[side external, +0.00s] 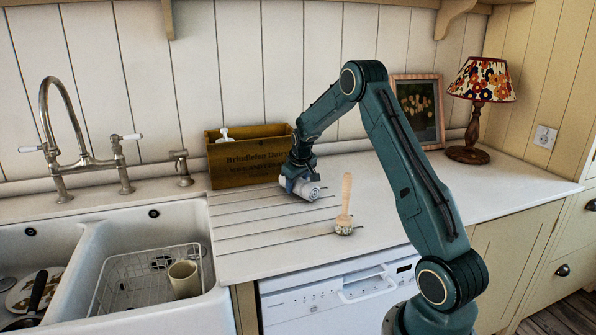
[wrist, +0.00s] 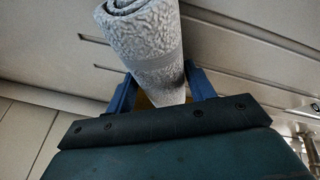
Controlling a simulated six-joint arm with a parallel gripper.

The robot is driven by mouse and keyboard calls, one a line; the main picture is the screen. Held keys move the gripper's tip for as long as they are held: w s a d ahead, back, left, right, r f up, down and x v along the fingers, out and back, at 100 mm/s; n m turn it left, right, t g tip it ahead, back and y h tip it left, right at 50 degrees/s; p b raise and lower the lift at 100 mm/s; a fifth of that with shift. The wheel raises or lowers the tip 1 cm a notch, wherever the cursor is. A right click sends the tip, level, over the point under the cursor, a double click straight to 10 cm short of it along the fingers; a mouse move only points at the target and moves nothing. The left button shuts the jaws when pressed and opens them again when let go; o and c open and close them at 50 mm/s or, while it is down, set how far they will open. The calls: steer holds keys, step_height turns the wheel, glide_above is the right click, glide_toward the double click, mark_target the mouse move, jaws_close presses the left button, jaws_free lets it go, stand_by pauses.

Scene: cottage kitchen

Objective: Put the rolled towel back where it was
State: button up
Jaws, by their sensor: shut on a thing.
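The rolled towel (side external: 305,190) is light grey-white with a spiral end. In the side view it is at my gripper (side external: 293,180), low over the grooved drainboard in front of the wooden box. I cannot tell whether it touches the worktop. In the wrist view the towel (wrist: 148,50) lies between the two blue fingers of my gripper (wrist: 160,88), which are shut on it. Its spiral end points away at the top of that view.
A wooden box (side external: 240,160) with a white-topped bottle stands behind the gripper. A wooden-handled brush (side external: 345,205) stands upright to the right. The sink (side external: 150,310) with a wire rack is at left. A lamp (side external: 478,105) and picture frame (side external: 420,110) stand back right. The right worktop is clear.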

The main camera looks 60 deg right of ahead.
steer(key=shift+f, duration=0.15)
steer(key=o, duration=1.1)
steer(key=shift+v, duration=1)
steer(key=v, duration=1)
steer(key=shift+a+r, duration=0.1)
steer(key=shift+r, duration=0.15)
